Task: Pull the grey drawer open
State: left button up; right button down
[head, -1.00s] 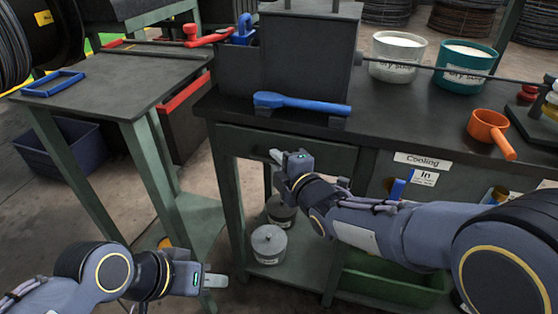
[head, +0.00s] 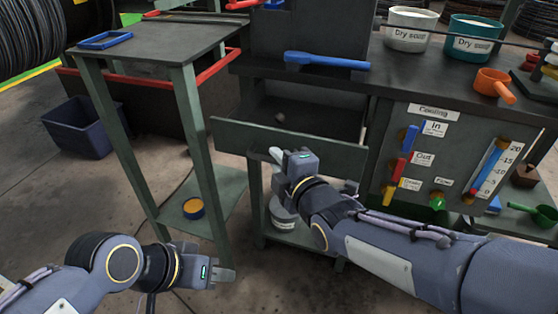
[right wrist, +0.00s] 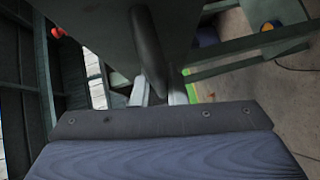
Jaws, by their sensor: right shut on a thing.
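The grey drawer (head: 238,135) under the dark bench top stands open, and its inside shows in the head view. In the right wrist view the dark bar handle (right wrist: 148,45) runs down between the fingers of the right gripper (right wrist: 160,93); the grip itself is partly hidden. My left gripper (head: 222,274) hangs empty at the lower left, apart from the drawer; its finger gap cannot be made out.
A blue scoop-like tool (head: 325,61) lies on the bench top (head: 420,72). A side table (head: 150,50) with a blue frame (head: 105,41) stands to the left. A control panel with coloured levers (head: 450,155) is right of the drawer. A grey can (head: 283,214) stands below.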

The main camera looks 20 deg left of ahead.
pick_arm(q)
jog(key=shift+s, duration=0.5)
pick_arm(e)
jog(key=shift+s+f, duration=0.1)
jog(key=shift+s, duration=0.35)
jog(key=c, duration=1.7)
grip_release()
jog(key=shift+s+d+r, duration=0.25)
jog(key=shift+s+d, duration=0.05)
pick_arm(q)
jog(key=shift+r+p, duration=0.75)
jog(key=shift+p, duration=0.05)
pick_arm(e)
jog(key=v, duration=0.7)
jog(key=shift+f, duration=0.15)
